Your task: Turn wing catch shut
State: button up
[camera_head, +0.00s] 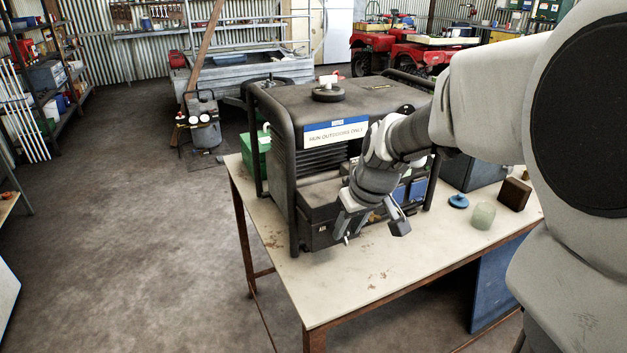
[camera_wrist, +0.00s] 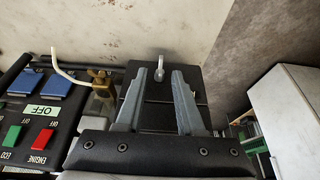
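The wing catch (camera_wrist: 159,68) is a small pale metal tab on the edge of a black cover (camera_wrist: 158,112), seen in the wrist view. My gripper (camera_wrist: 159,76) is open, with its two grey fingers apart on either side of the catch in the picture. I see no contact with it, and the depth between them is hard to judge. In the head view my gripper (camera_head: 373,230) points down at the front of the black generator (camera_head: 310,105), by a dark box marked AIR (camera_head: 317,232). I cannot make out the catch clearly there.
The generator stands on a worn pale workbench (camera_head: 365,277). A brass valve with a pale hose (camera_wrist: 102,82) and a switch panel (camera_wrist: 36,118) lie left of the fingers in the wrist view. A blue cap (camera_head: 458,201), a jar (camera_head: 483,215) and a brown block (camera_head: 514,194) stand at right.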

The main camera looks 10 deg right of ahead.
aim_at(346, 236)
grip_shut()
dwell(0.5)
jog(key=d+m+g+y+b, duration=0.1)
jog(key=y, duration=0.3)
jog(key=d+f+m+g+y+b, duration=0.1)
jog(key=y, duration=0.3)
jog(key=w+d+f+m+y+b, duration=0.1)
jog(key=y, duration=0.3)
jog(key=shift+g+b, duration=0.3)
jog(key=shift+g, duration=0.1)
jog(key=shift+f+m+y, duration=0.35)
jog(key=shift+y, duration=0.75)
jog(key=shift+f+m+y, duration=0.3)
jog(key=shift+m+y, duration=0.05)
jog(key=shift+y, duration=0.75)
